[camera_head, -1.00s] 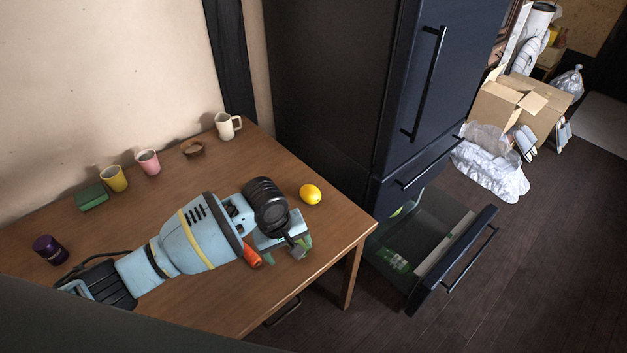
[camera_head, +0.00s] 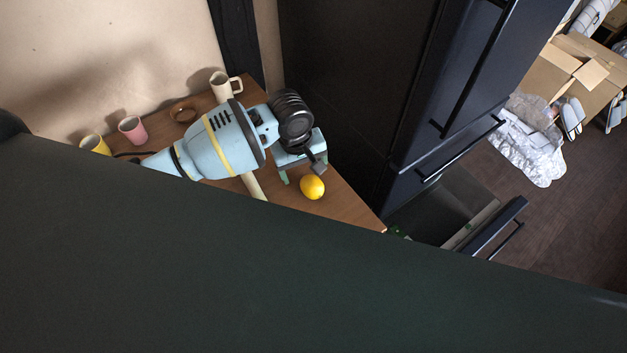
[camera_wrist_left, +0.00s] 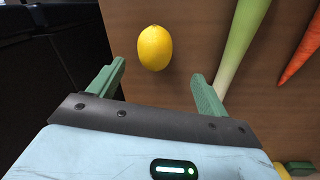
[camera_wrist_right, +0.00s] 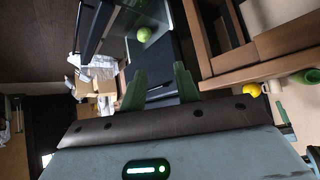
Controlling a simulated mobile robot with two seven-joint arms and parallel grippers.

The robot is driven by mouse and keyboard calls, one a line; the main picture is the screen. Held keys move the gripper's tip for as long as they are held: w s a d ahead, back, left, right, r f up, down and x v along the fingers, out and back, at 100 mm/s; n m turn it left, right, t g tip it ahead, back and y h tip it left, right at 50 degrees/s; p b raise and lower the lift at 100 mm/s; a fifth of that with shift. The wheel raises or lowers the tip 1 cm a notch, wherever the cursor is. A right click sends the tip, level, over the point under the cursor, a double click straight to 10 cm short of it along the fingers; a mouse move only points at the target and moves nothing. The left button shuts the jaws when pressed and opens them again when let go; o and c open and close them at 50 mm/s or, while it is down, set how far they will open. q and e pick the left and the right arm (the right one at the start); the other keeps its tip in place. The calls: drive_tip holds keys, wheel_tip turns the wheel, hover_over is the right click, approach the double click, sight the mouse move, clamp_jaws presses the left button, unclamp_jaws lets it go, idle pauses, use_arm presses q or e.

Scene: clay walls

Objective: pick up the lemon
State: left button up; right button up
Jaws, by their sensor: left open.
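The yellow lemon (camera_head: 312,187) lies on the wooden table near its right end. In the left wrist view the lemon (camera_wrist_left: 155,47) lies just beyond the gap between my left gripper's fingertips, a little left of its middle. My left gripper (camera_head: 302,174) is open and empty, pointing down beside the lemon; no contact shows. It also shows in the left wrist view (camera_wrist_left: 158,70). My right gripper (camera_wrist_right: 158,74) shows only in its own wrist view, with its fingers apart and nothing between them, facing the open drawer side.
A leek (camera_wrist_left: 241,40) and a carrot (camera_wrist_left: 303,50) lie right of the lemon in the left wrist view. Mugs, including a pink one (camera_head: 132,130), stand along the wall. The dark fridge (camera_head: 335,90) has an open drawer (camera_head: 490,232). A large dark surface hides the head view's lower part.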

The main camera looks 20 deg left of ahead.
sight(311, 182)
use_arm(q)
drive_tip(key=shift+w+d+f, duration=0.1)
drive_tip(key=shift+d+f, duration=0.1)
drive_tip(key=shift+f, duration=1.05)
drive_tip(key=shift+w+d+f+b, duration=0.1)
drive_tip(key=shift+d+f+b, duration=0.15)
drive_tip(key=shift+f, duration=0.6)
drive_tip(key=shift+w+d+f+b, duration=0.1)
drive_tip(key=shift+d+f+b, duration=0.1)
drive_tip(key=shift+f, duration=0.6)
drive_tip(key=shift+d+f+b, duration=0.15)
drive_tip(key=shift+d+f, duration=0.1)
drive_tip(key=shift+f, duration=0.6)
drive_tip(key=c, duration=1.1)
drive_tip(key=shift+r, duration=0.1)
